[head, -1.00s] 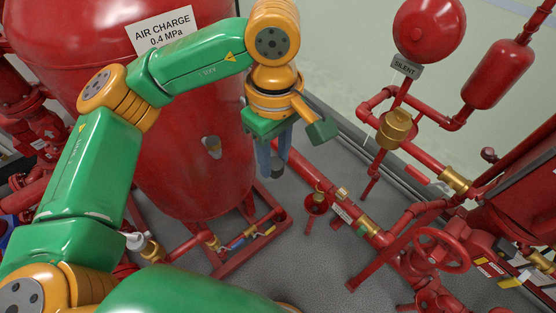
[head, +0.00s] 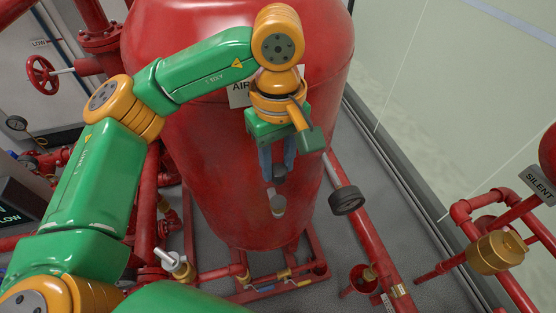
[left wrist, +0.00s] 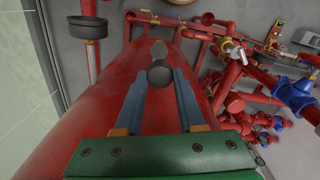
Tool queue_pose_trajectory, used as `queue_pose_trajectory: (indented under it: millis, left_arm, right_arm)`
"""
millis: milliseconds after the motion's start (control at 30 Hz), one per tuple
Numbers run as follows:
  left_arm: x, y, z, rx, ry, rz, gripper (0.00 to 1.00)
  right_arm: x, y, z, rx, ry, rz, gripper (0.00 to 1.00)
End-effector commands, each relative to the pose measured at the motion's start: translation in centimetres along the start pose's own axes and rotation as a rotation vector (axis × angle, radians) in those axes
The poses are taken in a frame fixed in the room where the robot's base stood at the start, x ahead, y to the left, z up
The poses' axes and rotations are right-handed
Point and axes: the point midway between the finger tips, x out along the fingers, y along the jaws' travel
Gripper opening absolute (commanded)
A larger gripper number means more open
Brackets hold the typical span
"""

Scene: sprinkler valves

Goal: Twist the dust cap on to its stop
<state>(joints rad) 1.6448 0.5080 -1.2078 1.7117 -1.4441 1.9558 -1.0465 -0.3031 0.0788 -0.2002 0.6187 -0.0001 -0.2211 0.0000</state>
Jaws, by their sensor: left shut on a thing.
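My left gripper (head: 277,166) points down in front of the red tank, its two blue-grey fingers shut on a small dark round cap (head: 280,177). In the left wrist view the dark cap (left wrist: 160,73) sits between the fingertips (left wrist: 160,78). A short grey stub (head: 277,205) on the tank shows just below the cap in the head view. It also shows just beyond the cap in the left wrist view (left wrist: 158,48). I cannot tell whether cap and stub touch. My right gripper is in neither view.
The red air tank (head: 230,205) fills the middle. A red pipe (head: 366,240) runs along the right, and a brass valve body (head: 498,252) is farther right.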

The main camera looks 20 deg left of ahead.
Motion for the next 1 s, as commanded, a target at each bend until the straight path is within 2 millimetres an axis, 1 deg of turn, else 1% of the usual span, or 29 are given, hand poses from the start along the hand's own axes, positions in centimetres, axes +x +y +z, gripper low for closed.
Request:
queue_pose_trajectory:
  millis: [167, 400, 533, 633, 1000]
  left_arm:
    - [1.9, 0.0, 0.0, 0.000, 0.000, 0.000, 0.00]
    - [5.4, 0.0, 0.0, 0.000, -0.001, 0.000, 0.00]
    - [6.8, 0.0, 0.0, 0.000, -0.001, 0.000, 0.00]
    - [7.2, 0.0, 0.0, 0.000, -0.001, 0.000, 0.00]
    - [7.0, 0.0, 0.0, 0.000, 0.000, 0.000, 0.00]
  right_arm:
    - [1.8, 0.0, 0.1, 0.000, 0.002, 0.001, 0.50]
    - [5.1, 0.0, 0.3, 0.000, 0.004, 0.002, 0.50]
    - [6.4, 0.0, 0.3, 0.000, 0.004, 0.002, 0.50]
    - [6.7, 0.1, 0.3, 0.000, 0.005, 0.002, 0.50]
    - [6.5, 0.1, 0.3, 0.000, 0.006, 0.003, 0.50]
